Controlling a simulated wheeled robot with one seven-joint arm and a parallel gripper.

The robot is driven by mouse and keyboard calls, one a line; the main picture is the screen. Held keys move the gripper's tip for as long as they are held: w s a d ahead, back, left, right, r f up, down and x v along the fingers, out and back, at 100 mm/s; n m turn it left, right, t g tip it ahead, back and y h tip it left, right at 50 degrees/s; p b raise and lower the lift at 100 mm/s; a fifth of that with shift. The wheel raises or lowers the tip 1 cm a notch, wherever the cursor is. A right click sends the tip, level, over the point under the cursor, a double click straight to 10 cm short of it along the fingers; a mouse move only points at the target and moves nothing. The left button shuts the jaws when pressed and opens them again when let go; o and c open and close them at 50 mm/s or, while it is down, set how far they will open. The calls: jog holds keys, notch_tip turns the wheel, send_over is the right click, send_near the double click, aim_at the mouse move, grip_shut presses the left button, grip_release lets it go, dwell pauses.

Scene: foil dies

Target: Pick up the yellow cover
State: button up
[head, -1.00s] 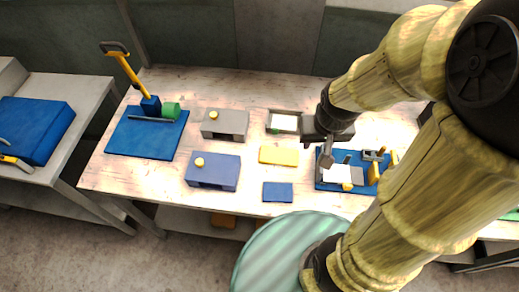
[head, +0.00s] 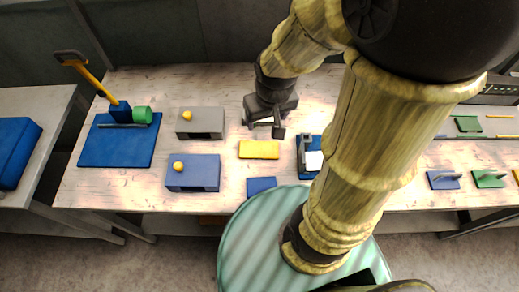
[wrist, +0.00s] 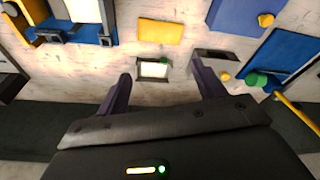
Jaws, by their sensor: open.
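The yellow cover (head: 259,149) is a flat yellow rectangle lying on the pale worktable, between the blue-grey block and my arm in the head view. It also shows in the wrist view (wrist: 160,32), near the top, beyond the fingertips. My gripper (head: 264,130) is just behind the cover in the head view, above the table and apart from it. In the wrist view the two dark fingers of my gripper (wrist: 160,80) are spread wide with nothing between them but a small white-topped frame (wrist: 153,70) on the table below.
A grey block (head: 201,122) and a blue-grey block (head: 194,173), each with a yellow knob, stand left of the cover. A blue plate (head: 261,185) lies in front. A blue mat (head: 118,146) with a press is at far left. A blue fixture (head: 308,160) stands right, partly hidden.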

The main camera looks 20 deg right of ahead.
jog(key=o, duration=0.3)
jog(key=w+a+f+n+b, duration=0.1)
jog(key=f+n+b, duration=0.1)
jog(key=w+a+f+n+g+b, duration=0.1)
jog(key=w+f+n, duration=0.1)
jog(key=w+a+f+n+g+h+b, duration=0.1)
jog(key=f+b, duration=0.1)
jog(key=shift+w+a+n+b, duration=0.1)
jog(key=shift+w+n+b, duration=0.05)
jog(key=shift+n+b, duration=0.25)
jog(key=shift+o, duration=0.2)
jog(key=w+a+f+n+g+h+b, duration=0.1)
jog(key=w+a+f+n+h+b, duration=0.2)
jog(key=w+f+n+b, duration=0.1)
jog(key=w+n+b, duration=0.1)
jog(key=w+n, duration=0.1)
jog(key=n, duration=0.1)
jog(key=shift+n+g+b, duration=0.35)
jog(key=shift+n+g, duration=0.05)
send_over(252, 148)
notch_tip(252, 148, down, 11)
jog(key=shift+f, duration=0.2)
